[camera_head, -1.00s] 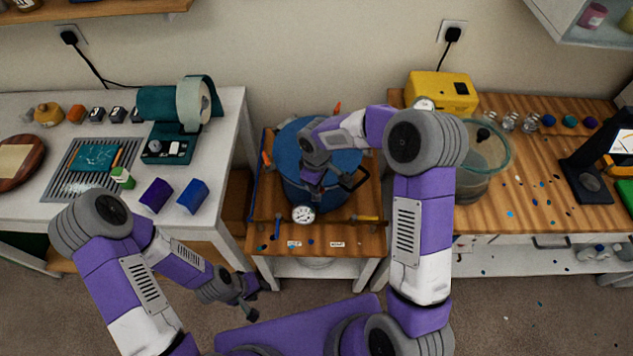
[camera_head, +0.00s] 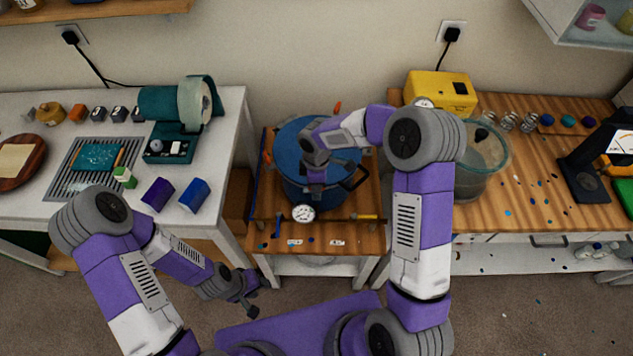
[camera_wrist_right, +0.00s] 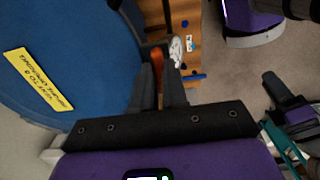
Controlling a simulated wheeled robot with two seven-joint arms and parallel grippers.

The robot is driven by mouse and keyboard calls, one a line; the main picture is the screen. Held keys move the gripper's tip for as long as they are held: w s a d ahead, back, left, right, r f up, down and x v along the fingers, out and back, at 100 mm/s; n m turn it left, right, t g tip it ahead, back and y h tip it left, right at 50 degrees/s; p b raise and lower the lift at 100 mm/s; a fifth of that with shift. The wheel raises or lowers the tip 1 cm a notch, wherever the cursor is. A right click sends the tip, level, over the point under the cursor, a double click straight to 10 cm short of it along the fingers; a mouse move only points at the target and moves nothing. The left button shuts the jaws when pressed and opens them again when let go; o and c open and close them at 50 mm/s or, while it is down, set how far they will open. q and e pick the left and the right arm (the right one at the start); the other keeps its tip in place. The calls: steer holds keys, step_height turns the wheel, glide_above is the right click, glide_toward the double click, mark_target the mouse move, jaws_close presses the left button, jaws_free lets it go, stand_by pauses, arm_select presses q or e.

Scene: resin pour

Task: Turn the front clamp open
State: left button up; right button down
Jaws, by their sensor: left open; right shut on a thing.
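The blue pot (camera_head: 290,145) with its blue lid (camera_wrist_right: 85,60) stands on the small wooden stand in the middle. My right gripper (camera_head: 315,193) reaches down over the pot's front rim. In the right wrist view my right gripper (camera_wrist_right: 159,92) is shut on the front clamp's orange handle (camera_wrist_right: 157,62), beside the lid's edge. In the head view my own gripper hides this clamp, so I cannot tell how far it is turned. Another orange clamp (camera_head: 337,107) shows at the pot's back. My left gripper (camera_head: 250,301) is open and empty, low in front of the left table.
A round gauge (camera_head: 303,213) sits at the pot's front, close to my right gripper. A dark loop handle (camera_head: 355,179) juts out at the pot's right. A glass vessel (camera_head: 482,165) and a yellow box (camera_head: 441,93) stand on the right table.

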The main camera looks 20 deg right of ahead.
steer(key=c, duration=1.2)
jaws_free()
steer(key=shift+o, duration=0.2)
steer(key=shift+r, duration=0.15)
step_height(320, 180, up, 7)
steer(key=shift+r+p, duration=0.2)
steer(key=shift+p, duration=0.15)
